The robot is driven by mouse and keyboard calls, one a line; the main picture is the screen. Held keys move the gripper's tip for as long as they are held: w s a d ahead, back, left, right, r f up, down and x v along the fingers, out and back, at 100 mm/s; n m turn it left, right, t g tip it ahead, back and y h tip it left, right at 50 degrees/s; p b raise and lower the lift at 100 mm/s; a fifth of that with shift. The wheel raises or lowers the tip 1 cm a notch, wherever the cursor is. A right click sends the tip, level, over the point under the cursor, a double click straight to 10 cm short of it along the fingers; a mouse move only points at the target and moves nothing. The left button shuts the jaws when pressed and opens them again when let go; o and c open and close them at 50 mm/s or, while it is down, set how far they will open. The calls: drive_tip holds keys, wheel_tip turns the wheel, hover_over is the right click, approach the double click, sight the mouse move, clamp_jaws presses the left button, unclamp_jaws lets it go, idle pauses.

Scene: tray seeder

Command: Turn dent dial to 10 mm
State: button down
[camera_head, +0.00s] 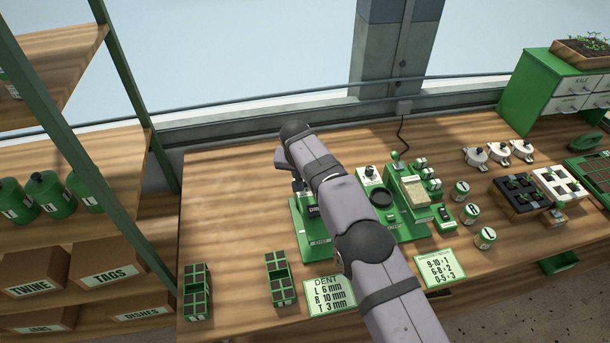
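A green seeder machine (320,240) stands on the bench, partly hidden behind my arm. A black round knob (381,197) sits on it just right of my arm, below a white panel with a small dark dial (371,172). I cannot tell which of these is the dent dial, nor read any setting. A card (330,296) reads DENT, L 6 mm, R 10 mm, T 3 mm. My gripper (298,185) points down over the machine's left part, left of the knob. Its fingers are small and mostly hidden by my arm, so their opening does not show.
Two small green-and-black trays (280,290) (197,303) stand at the front left. A second card (440,269) lies at the front. Labelled cans (471,214), white pots (498,151) and seedling trays (520,200) stand at right. The bench's left part is clear.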

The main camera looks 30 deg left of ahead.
drive_tip(key=shift+m, duration=0.4)
drive_tip(key=c, duration=1.6)
unclamp_jaws()
drive_tip(key=shift+o, duration=0.2)
drive_tip(key=shift+r, duration=0.15)
drive_tip(key=shift+b+v, duration=0.85)
drive_tip(key=shift+b, duration=0.05)
drive_tip(key=shift+b+v, duration=1.1)
drive_tip(key=shift+v, duration=1.65)
drive_tip(key=shift+s+a, duration=0.1)
